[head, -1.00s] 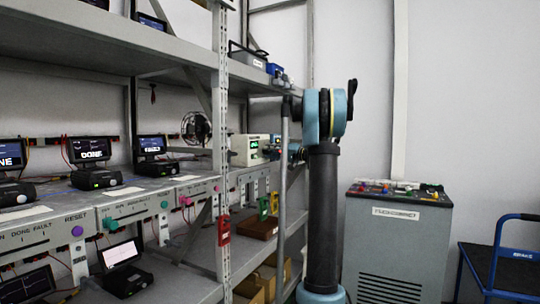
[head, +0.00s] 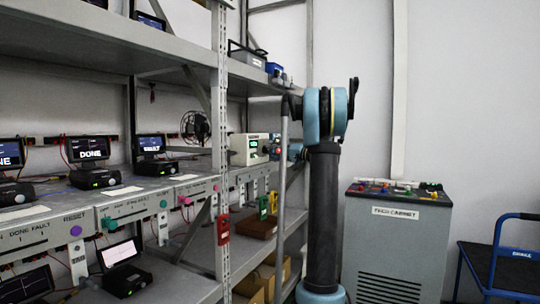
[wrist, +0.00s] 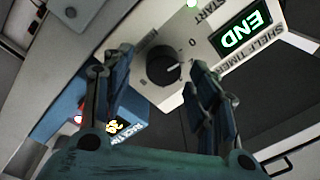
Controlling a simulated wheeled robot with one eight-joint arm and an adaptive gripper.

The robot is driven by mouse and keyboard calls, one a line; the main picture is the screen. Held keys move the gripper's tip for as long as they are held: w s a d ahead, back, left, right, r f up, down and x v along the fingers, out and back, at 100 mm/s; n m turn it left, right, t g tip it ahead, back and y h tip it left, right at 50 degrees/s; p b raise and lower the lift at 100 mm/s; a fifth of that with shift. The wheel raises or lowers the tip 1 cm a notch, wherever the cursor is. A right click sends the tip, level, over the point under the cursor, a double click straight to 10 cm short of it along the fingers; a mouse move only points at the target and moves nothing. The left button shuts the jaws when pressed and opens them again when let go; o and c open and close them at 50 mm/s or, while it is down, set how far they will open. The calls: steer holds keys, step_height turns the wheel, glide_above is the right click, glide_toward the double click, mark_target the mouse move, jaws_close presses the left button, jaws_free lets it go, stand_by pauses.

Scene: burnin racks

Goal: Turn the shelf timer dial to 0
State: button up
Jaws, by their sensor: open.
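The shelf timer is a white box (head: 250,150) on the middle shelf in the head view. In the wrist view its panel (wrist: 205,100) looks tilted, with a green display (wrist: 241,33) reading END. The black dial (wrist: 160,65) is on that panel, with a 0 printed just to its upper right. My gripper (wrist: 160,60) is open, its two fingers on either side of the dial. I cannot tell whether they touch it. The dial's exact pointer direction is unclear. In the head view my arm partly hides the gripper beside the timer.
A lit START button (wrist: 193,3) is above the dial in the wrist view. In the head view a shelf upright (head: 222,150) stands left of the timer. Red (head: 223,229) and green (head: 262,208) tags hang below. A grey cabinet (head: 392,255) stands right of my arm.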

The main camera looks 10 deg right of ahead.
steer(key=v, duration=1)
steer(key=shift+w+f, duration=0.1)
steer(key=s+a+f+g+h, duration=0.3)
steer(key=s+a+f, duration=0.5)
steer(key=s, duration=0.4)
steer(key=s+a+f+g+h, duration=0.3)
steer(key=s+a+f, duration=0.4)
steer(key=s+a, duration=0.3)
steer(key=s+d+f+g+h, duration=0.1)
steer(key=s+d+f+h, duration=0.3)
steer(key=s+f, duration=0.7)
steer(key=s+d+f+g+h, duration=0.2)
steer(key=s+d+f+h, duration=0.2)
steer(key=s+f, duration=0.8)
steer(key=s, duration=0.5)
steer(key=shift+f+n+h, duration=0.15)
steer(key=shift+n+h, duration=0.15)
steer(key=shift+h, duration=0.1)
steer(key=shift+d, duration=0.1)
